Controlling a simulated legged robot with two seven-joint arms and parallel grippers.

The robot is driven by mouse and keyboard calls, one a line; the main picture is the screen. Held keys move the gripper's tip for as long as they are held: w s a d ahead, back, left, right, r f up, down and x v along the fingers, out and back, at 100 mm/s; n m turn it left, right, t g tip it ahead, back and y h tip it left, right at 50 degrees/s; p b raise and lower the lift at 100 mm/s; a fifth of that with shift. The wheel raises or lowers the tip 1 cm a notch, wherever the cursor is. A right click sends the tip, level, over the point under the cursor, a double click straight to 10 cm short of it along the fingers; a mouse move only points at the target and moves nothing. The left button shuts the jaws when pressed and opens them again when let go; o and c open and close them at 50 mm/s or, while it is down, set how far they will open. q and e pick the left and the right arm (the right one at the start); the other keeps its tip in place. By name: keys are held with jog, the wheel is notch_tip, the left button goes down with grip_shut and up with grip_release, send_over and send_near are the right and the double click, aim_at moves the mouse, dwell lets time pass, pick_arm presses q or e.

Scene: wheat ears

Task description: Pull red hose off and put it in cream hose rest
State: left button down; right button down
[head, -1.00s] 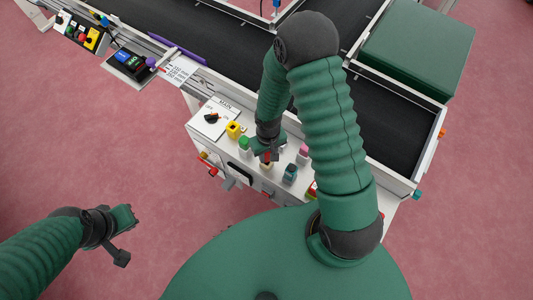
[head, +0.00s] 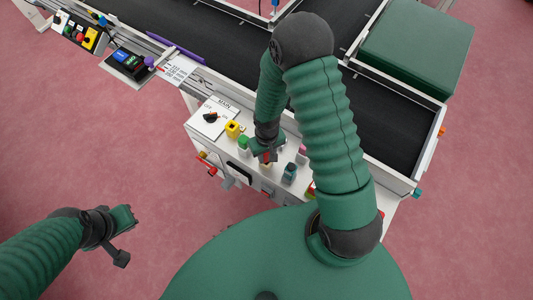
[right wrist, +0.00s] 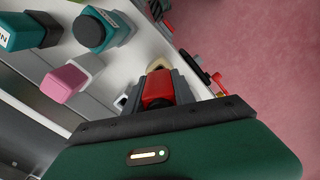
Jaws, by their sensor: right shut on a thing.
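My right gripper (head: 266,157) is over the white panel's row of coloured fittings. In the right wrist view its fingers (right wrist: 157,98) are shut on the red hose end (right wrist: 158,84), which points at the panel. The hose end also shows as a small red spot in the head view. A cream fitting (right wrist: 160,63), seemingly the cream hose rest, is just beyond the red piece and partly hidden by it. I cannot tell whether the two touch. My left gripper (head: 127,238) is open and empty, low over the floor at left.
Close by on the panel (head: 212,118) are yellow (head: 232,130), green (head: 243,143), teal (head: 289,173) and pink (head: 301,153) fittings. A black rotary switch (head: 211,117) is at its left end. Red valve handles (head: 206,160) stick out in front. A dark conveyor belt (head: 395,125) lies behind.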

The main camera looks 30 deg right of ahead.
jog(key=shift+f+b, duration=1)
jog(key=shift+f, duration=0.45)
jog(key=c, duration=1)
grip_release()
jog(key=shift+r, duration=0.1)
jog(key=shift+o, duration=0.2)
